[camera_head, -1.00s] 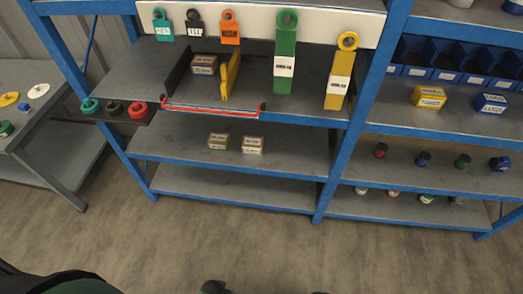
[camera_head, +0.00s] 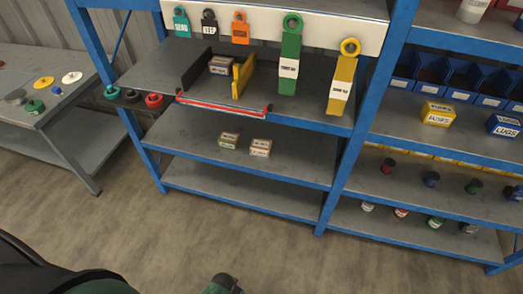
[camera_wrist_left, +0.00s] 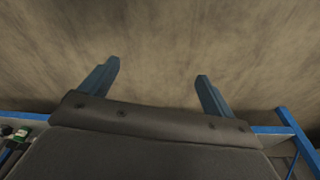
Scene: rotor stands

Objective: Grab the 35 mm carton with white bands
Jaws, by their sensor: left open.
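One small brown carton (camera_head: 222,65) sits on the upper shelf between a black divider and a yellow divider. Two more cartons stand side by side on the shelf below, a left one (camera_head: 229,140) and a right one (camera_head: 260,147). Their size labels and bands are too small to read surely, so I cannot tell which is the 35 mm one with white bands. My left gripper (camera_wrist_left: 158,77) shows in the left wrist view, its two fingers wide apart and empty above bare floor, away from the cartons. My right gripper is not in view.
A red-fronted rail (camera_head: 222,106) edges the upper shelf before the carton. Green and yellow tagged pieces hang at its right. Blue posts (camera_head: 341,165) frame the shelving. A grey table (camera_head: 85,125) with coloured discs stands at left. The floor in front is clear.

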